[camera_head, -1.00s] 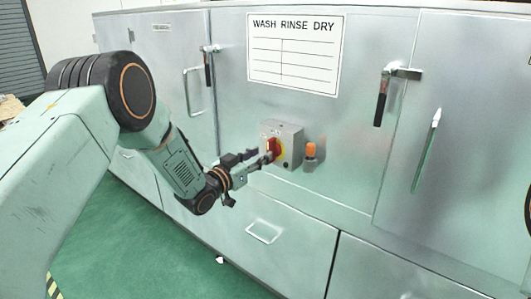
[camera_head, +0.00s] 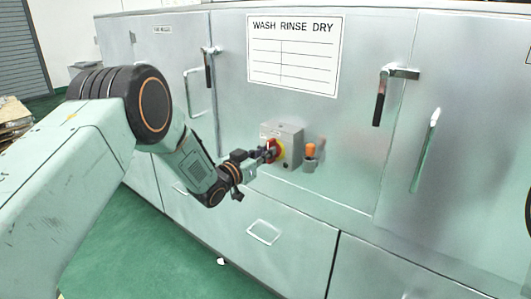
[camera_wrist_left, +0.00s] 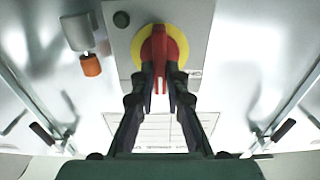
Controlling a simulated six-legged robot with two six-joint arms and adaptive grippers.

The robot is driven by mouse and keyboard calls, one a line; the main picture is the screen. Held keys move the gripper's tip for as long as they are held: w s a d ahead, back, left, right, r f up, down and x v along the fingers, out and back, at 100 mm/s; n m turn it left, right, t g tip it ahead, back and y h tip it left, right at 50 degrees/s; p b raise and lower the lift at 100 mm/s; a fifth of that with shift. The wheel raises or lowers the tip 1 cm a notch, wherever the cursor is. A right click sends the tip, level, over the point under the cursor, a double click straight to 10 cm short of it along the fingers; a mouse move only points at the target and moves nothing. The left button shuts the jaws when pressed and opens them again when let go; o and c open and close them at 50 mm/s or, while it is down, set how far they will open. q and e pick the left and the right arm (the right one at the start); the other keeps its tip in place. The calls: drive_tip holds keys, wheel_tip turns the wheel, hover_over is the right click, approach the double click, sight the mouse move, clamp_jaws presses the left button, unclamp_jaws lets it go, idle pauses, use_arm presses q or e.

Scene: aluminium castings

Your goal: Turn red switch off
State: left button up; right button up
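The red switch (camera_head: 271,151) is a red rotary handle on a yellow disc, on the side of a grey box (camera_head: 284,132) fixed to the metal cabinet. In the left wrist view the red handle (camera_wrist_left: 160,46) stands upright in the picture, in front of the yellow disc (camera_wrist_left: 194,50). My left gripper (camera_head: 264,155) reaches it from the left. In the left wrist view its two fingertips (camera_wrist_left: 161,76) lie on either side of the handle and appear to touch it. The fingers partly hide the switch in the head view. My right gripper is not in view.
An orange-topped knob on a grey fitting (camera_head: 310,152) sits right of the box. The cabinet (camera_head: 345,190) has several door handles, including a black-gripped one (camera_head: 380,98), and a "WASH RINSE DRY" sign (camera_head: 294,55). Green floor (camera_head: 140,245) is clear in front.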

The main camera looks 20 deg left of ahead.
use_arm(q)
clamp_jaws()
drive_tip(key=shift+f+n, duration=0.1)
drive_tip(key=shift+n, duration=0.2)
drive_tip(key=shift+w+a+f+n+b, duration=0.1)
drive_tip(key=shift+f+n, duration=0.05)
drive_tip(key=shift+n, duration=2.7)
drive_tip(key=shift+a+f+n+b, duration=0.1)
drive_tip(key=shift+f+n+b, duration=0.1)
drive_tip(key=shift+n, duration=2.7)
drive_tip(key=shift+w+a+f+n+b, duration=0.1)
drive_tip(key=shift+f+n, duration=0.05)
drive_tip(key=shift+n, duration=2.7)
